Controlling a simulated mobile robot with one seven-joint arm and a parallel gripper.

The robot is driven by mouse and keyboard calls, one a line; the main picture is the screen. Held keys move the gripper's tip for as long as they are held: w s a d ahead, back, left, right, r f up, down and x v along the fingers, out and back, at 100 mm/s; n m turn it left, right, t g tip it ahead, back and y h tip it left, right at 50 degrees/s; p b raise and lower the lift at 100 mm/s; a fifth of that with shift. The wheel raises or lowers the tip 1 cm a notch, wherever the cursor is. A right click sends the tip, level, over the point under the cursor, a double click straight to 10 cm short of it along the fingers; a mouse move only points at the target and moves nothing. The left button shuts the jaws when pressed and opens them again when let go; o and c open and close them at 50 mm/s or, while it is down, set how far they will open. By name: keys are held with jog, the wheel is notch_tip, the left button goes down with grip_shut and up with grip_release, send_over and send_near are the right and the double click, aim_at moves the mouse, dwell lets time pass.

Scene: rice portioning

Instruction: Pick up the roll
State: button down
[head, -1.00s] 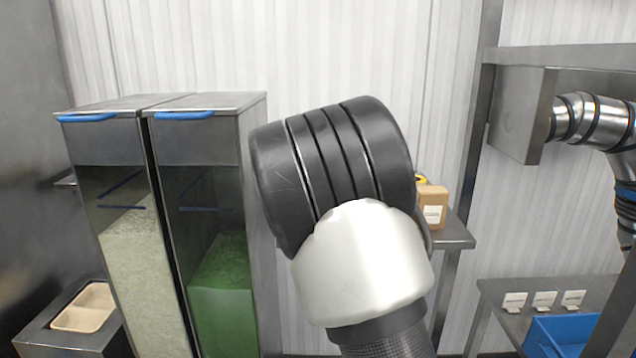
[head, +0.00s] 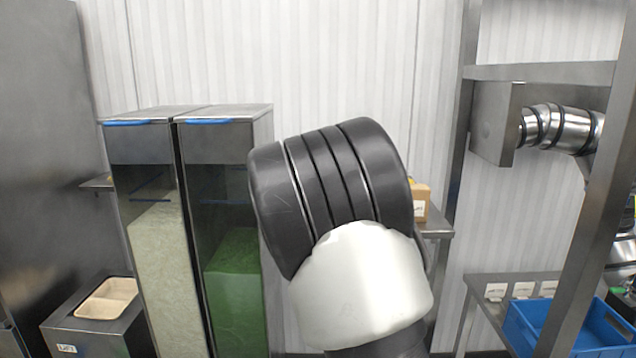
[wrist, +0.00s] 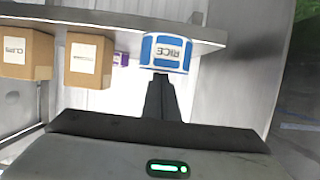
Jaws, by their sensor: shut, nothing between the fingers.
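A blue and white roll with an upside-down "RICE" label (wrist: 166,53) is at the upper middle of the wrist view, against the edge of a grey shelf (wrist: 110,16). This view looks inverted. My gripper (wrist: 161,80) is shut and empty, its dark fingers together. The fingertips overlap the roll's lower edge in the picture; I cannot tell whether they touch it. In the head view my arm blocks the middle, and neither gripper nor roll can be made out there.
Two brown boxes, one labelled "CUPS" (wrist: 26,54) and one beside it (wrist: 89,60), line the shelf, with a small purple item (wrist: 121,58). In the head view, tall rice (head: 165,270) and green (head: 236,285) dispensers stand left. A blue crate (head: 530,330) is lower right.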

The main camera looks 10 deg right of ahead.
jog(key=shift+s+a+f, duration=0.1)
jog(key=shift+s+f, duration=0.1)
jog(key=shift+f, duration=0.45)
jog(key=shift+w+r+p, duration=0.2)
jog(key=shift+r+p, duration=0.5)
jog(key=shift+r, duration=0.05)
jog(key=shift+f, duration=0.1)
jog(key=shift+w, duration=0.1)
jog(key=shift+d+b, duration=0.2)
jog(key=shift+b, duration=0.15)
